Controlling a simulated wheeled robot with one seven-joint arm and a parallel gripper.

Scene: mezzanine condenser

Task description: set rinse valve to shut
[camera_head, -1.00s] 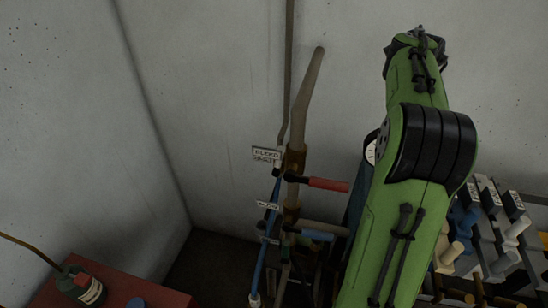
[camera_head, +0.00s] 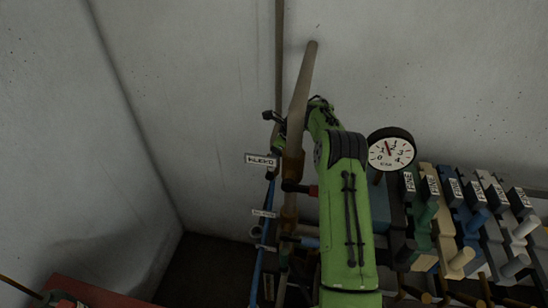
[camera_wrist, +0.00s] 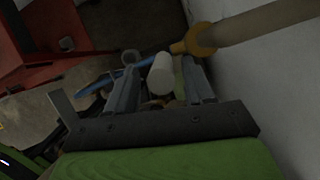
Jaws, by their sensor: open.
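A vertical brown pipe with brass valve bodies (camera_head: 291,165) stands near the wall corner. An upper red-handled lever (camera_head: 313,190) and a lower blue-grey lever (camera_head: 306,242) branch right from it, both partly hidden by my arm. I cannot read which is the rinse valve. My gripper is largely hidden behind the pipe in the head view. In the wrist view my gripper (camera_wrist: 160,64) is open, with a pale cylinder (camera_wrist: 160,76) showing between its fingers; I cannot tell whether they touch it. The pipe's brass part (camera_wrist: 194,40) is just beyond the right finger.
A round gauge (camera_head: 391,152) and a row of labelled, coloured levers (camera_head: 460,220) stand to the right. A blue line (camera_head: 259,265) runs beside the pipe, with white tags (camera_head: 261,160) nearby. A red surface (camera_head: 95,291) is at lower left. Walls close in behind.

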